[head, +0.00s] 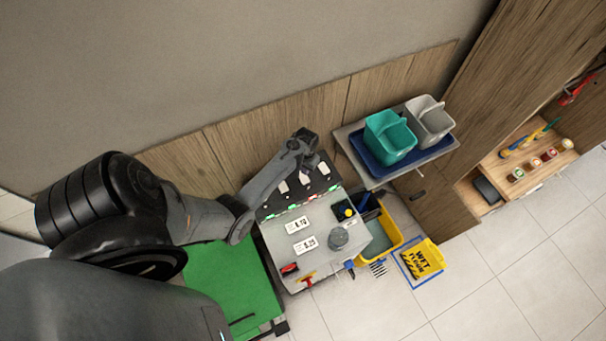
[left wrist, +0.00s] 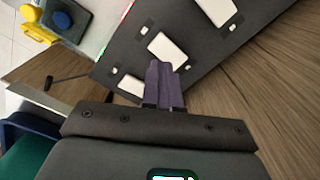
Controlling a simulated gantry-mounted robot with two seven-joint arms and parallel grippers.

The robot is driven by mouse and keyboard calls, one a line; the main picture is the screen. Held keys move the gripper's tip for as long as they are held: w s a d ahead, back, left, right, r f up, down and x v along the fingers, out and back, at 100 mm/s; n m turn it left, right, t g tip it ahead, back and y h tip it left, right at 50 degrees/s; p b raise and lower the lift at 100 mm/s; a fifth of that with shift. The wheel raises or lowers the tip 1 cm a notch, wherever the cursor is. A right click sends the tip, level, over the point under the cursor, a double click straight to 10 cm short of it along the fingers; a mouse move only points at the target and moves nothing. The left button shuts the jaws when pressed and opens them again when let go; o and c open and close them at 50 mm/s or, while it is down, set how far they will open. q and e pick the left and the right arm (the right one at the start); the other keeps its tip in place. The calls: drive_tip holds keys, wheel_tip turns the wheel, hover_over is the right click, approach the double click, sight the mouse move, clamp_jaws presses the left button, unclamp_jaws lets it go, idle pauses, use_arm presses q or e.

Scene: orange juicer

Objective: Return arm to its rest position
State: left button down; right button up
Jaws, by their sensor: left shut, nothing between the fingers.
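My left arm comes in from the left in the head view and reaches over the grey machine top (head: 318,262). My left gripper (head: 306,166) hangs over the dark panel (head: 318,187) at the machine's back edge, close to its white blocks. In the left wrist view its dark purple fingers (left wrist: 163,78) are shut together with nothing between them. Their tips lie in front of a white block (left wrist: 167,50); I cannot tell whether they touch it. My right gripper is not in view.
A yellow bucket (head: 397,232) and a wet floor sign (head: 424,260) are on the floor. A wooden wall (head: 245,146) rises behind the machine.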

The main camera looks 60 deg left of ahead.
use_arm(q)
drive_tip(key=shift+r, duration=0.3)
